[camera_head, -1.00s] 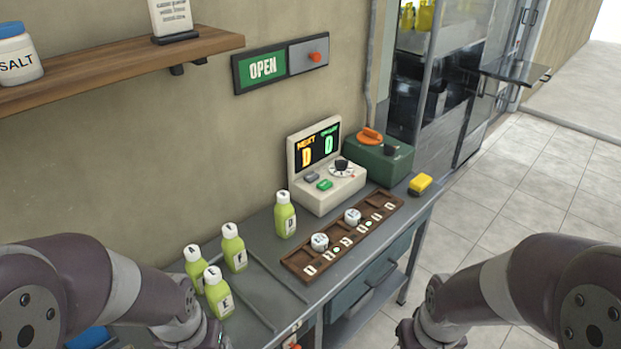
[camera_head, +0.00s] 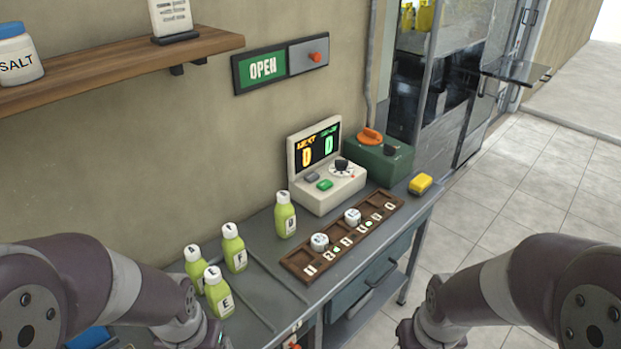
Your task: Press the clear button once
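The white console (camera_head: 325,193) stands on the bench against the wall, with a dark screen (camera_head: 318,147) showing orange and green characters. Its sloped front has a grey button (camera_head: 312,177), a green button (camera_head: 324,185) and a dial with a black knob (camera_head: 341,165). No readable label shows which button is the clear button. My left arm comes in at the lower left and my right arm at the lower right. Both grippers lie below the frame edge, so their fingers do not show.
A wooden tray (camera_head: 300,267) with white round pieces lies in front of the console. Several green bottles (camera_head: 234,248) stand to its left. A green box (camera_head: 384,163) with an orange knob and a yellow block (camera_head: 420,184) are to its right. A shelf (camera_head: 110,66) overhangs upper left.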

